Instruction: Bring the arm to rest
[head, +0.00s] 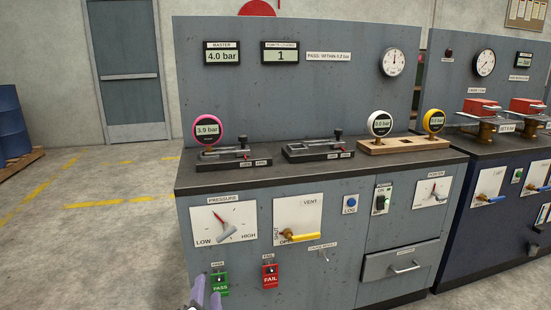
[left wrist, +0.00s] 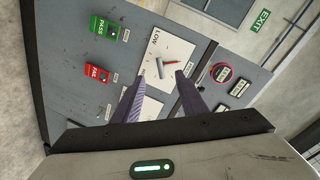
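My left gripper (head: 206,290) shows at the bottom edge of the head view, low in front of the grey bench, just below the green PASS tag (head: 220,283). In the left wrist view its two fingers (left wrist: 160,76) are apart with nothing between them. Past the fingertips there is the white pressure panel (left wrist: 163,50) with its red-tipped lever. The gripper looks clear of the bench front, though the exact distance is hard to tell. My right gripper is in neither view.
The bench front (head: 340,262) carries a yellow vent handle (head: 302,237), a red FAIL tag (head: 270,275) and a drawer (head: 400,262). Gauges stand on top, one pink-rimmed (head: 207,129) and one white (head: 380,123). Open floor (head: 100,230) lies to the left.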

